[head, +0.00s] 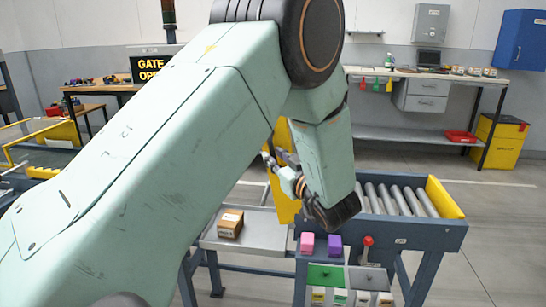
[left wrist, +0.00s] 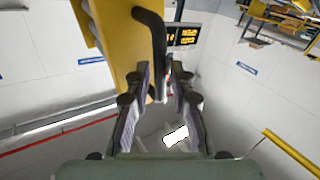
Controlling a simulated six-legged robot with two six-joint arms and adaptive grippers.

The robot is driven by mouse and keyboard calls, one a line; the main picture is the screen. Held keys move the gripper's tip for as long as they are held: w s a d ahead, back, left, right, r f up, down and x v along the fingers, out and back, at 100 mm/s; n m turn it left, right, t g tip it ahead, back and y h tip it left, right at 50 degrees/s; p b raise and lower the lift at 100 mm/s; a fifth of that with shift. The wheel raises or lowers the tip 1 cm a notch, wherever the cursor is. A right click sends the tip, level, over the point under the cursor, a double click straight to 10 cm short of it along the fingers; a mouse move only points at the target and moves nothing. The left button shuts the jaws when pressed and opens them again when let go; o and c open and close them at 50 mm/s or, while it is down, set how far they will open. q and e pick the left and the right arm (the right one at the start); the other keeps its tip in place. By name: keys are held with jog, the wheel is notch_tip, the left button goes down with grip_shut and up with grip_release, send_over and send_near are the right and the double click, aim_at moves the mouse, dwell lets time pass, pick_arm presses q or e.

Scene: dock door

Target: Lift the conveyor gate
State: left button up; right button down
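The yellow conveyor gate (head: 284,207) stands upright in the head view, at the left end of the roller conveyor and partly hidden by my left arm. In the left wrist view the gate panel (left wrist: 122,40) fills the upper middle, with its black handle (left wrist: 157,50) on the right side. My left gripper (head: 276,163) is beside the gate. In the left wrist view its fingers (left wrist: 162,90) are apart, with the handle's lower end between them and a gap on the right side. My right gripper is not in view.
The roller conveyor (head: 395,200) runs right of the gate. A cardboard box (head: 230,224) sits on the grey shelf at its left. Pink (head: 307,243) and purple (head: 334,245) blocks and a red-knobbed lever (head: 368,241) are in front. A sign (head: 152,68) reads "GATE OPE", partly hidden.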

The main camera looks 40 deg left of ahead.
pick_arm(q)
jog(key=shift+x, duration=0.95)
jog(key=shift+c, duration=0.3)
grip_shut()
